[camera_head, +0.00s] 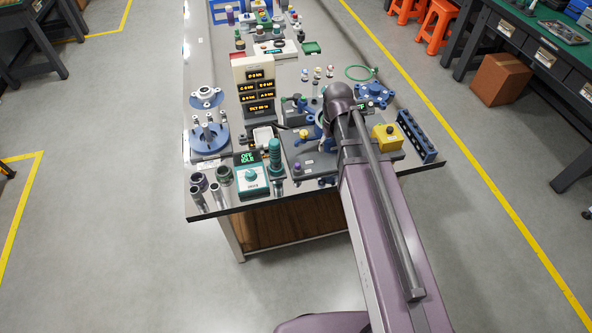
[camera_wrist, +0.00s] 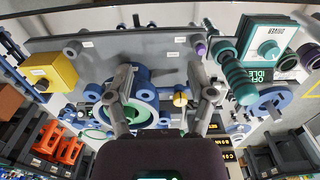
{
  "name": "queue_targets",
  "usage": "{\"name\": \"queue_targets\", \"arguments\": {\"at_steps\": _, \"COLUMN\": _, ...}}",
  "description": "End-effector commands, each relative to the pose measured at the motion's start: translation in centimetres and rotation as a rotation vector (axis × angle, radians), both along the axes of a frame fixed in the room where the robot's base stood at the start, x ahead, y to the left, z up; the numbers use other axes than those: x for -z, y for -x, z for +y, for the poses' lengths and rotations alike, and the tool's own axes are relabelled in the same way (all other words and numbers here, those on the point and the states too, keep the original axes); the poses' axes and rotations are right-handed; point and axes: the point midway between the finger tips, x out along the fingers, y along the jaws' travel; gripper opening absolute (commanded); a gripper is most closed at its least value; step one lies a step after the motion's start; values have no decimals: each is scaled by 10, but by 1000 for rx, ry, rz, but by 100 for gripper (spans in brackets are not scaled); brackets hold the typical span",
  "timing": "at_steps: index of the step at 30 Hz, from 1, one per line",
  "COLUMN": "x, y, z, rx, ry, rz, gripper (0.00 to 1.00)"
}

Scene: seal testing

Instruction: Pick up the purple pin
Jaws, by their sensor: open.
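The purple pin (camera_head: 297,167) stands near the front left of a grey plate on the bench. In the wrist view, the purple pin (camera_wrist: 201,48) shows small near the plate's upper right edge, beyond the right finger. My gripper (camera_wrist: 160,80) is open, with its two fingers spread and nothing held between them. It hangs over the grey plate (camera_wrist: 165,48), apart from the pin. In the head view my arm hides most of the gripper.
A teal cylinder (camera_head: 275,155) and a teal-knobbed device (camera_head: 251,174) stand left of the pin. A blue ring part (camera_wrist: 140,92) and a yellow-topped piece (camera_wrist: 181,99) lie below the gripper. A yellow box (camera_head: 386,137) and blue rack (camera_head: 416,136) are at right.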

Motion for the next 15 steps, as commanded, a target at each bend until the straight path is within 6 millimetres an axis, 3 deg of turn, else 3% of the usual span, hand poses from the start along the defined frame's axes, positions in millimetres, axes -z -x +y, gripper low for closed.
{"name": "queue_targets", "arguments": {"at_steps": 1, "x": 7, "y": -18, "z": 19, "rx": -44, "ry": 0, "rz": 0, "gripper": 70}}
{"name": "queue_targets", "arguments": {"at_steps": 6, "x": 16, "y": -44, "z": 67, "rx": -166, "ry": 0, "rz": 0, "gripper": 70}}
{"name": "queue_targets", "arguments": {"at_steps": 10, "x": 20, "y": -54, "z": 90, "rx": -225, "ry": 0, "rz": 0, "gripper": 70}}
{"name": "queue_targets", "arguments": {"at_steps": 15, "x": 21, "y": -57, "z": 100, "rx": -252, "ry": 0, "rz": 0, "gripper": 70}}
